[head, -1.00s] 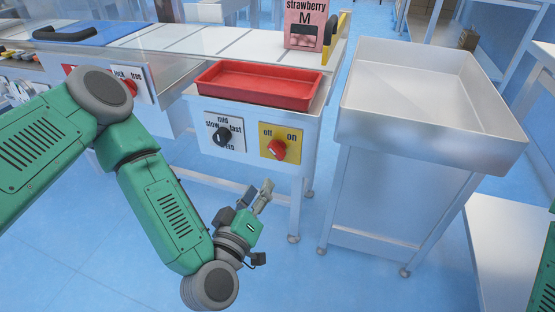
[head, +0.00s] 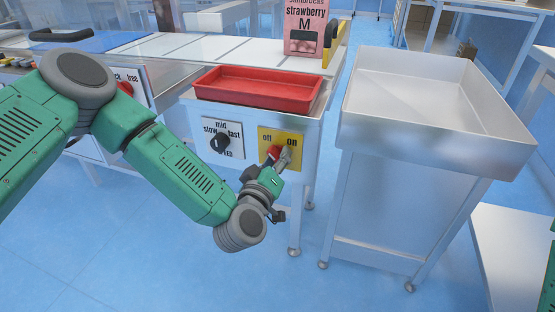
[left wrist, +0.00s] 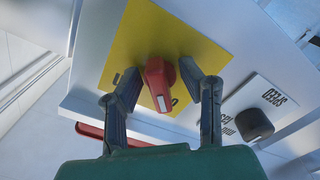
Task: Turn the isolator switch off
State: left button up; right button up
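The isolator switch is a red knob (head: 273,152) on a yellow plate (head: 266,136) marked off on the left and on on the right. It sits on the front of the metal machine. My left gripper (head: 283,155) is at the knob in the head view. In the left wrist view the red knob (left wrist: 159,82) with a white mark stands between the two spread fingers of my left gripper (left wrist: 161,72), over the yellow plate (left wrist: 187,27). The fingers lie on either side of it; contact is not clear. My right gripper is out of view.
A black speed knob (head: 219,141) on a white plate is left of the switch. A red tray (head: 258,88) lies above on the machine. A strawberry pouch (head: 304,24) stands behind it. A large metal bin (head: 430,133) stands close on the right.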

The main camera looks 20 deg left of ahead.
pick_arm(q)
jog(key=shift+c, duration=0.3)
jog(key=c, duration=0.7)
jog(key=shift+n+p, duration=0.4)
jog(key=shift+p, duration=0.1)
jog(key=o, duration=0.8)
jog(key=shift+c, duration=0.2)
jog(key=s, duration=1.2)
jog(key=shift+a, duration=0.2)
jog(key=shift+f, duration=0.1)
